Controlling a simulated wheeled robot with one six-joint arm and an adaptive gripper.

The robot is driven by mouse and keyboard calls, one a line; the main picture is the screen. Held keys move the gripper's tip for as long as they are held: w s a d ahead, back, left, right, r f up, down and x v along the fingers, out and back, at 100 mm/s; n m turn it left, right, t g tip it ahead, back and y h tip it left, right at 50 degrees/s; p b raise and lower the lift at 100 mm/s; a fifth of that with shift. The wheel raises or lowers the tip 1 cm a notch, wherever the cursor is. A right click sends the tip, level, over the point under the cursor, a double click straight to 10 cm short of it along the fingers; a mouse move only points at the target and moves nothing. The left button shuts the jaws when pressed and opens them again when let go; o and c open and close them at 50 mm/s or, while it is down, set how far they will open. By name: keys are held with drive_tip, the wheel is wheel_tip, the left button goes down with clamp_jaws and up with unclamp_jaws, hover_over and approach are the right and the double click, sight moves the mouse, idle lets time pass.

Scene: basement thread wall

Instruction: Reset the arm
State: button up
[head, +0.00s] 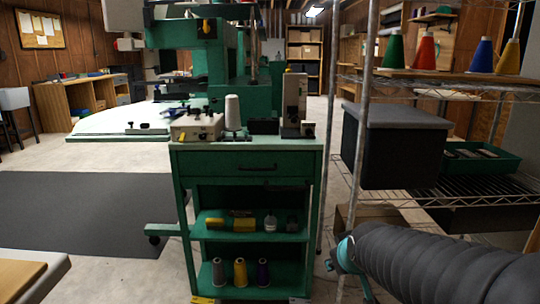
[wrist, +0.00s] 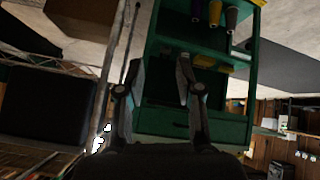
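My gripper (wrist: 158,68) shows in the wrist view with its two dark fingers apart and nothing between them. Beyond the fingers is the green cart (wrist: 158,130), which appears upside down there. In the head view my dark ribbed arm comes in from the lower right and ends near a teal joint; the gripper fingers cannot be made out clearly there. The green cart (head: 247,160) stands upright left of my arm, with a drawer and two open shelves.
A wire rack (head: 500,203) at the right holds a dark lidded bin (head: 390,150), a green tray (head: 485,166) and several thread cones. Cones (head: 240,271) stand on the cart's low shelf. A dark mat (head: 90,212) covers open floor at the left.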

drive_tip(key=s+r+m+g+p, duration=0.1)
drive_tip(key=s, duration=0.9)
drive_tip(key=s+r+m+g+p, duration=0.1)
drive_tip(key=s+r+m, duration=0.1)
drive_tip(key=s, duration=0.8)
drive_tip(key=shift+r+g, duration=0.25)
drive_tip(key=shift+g, duration=0.15)
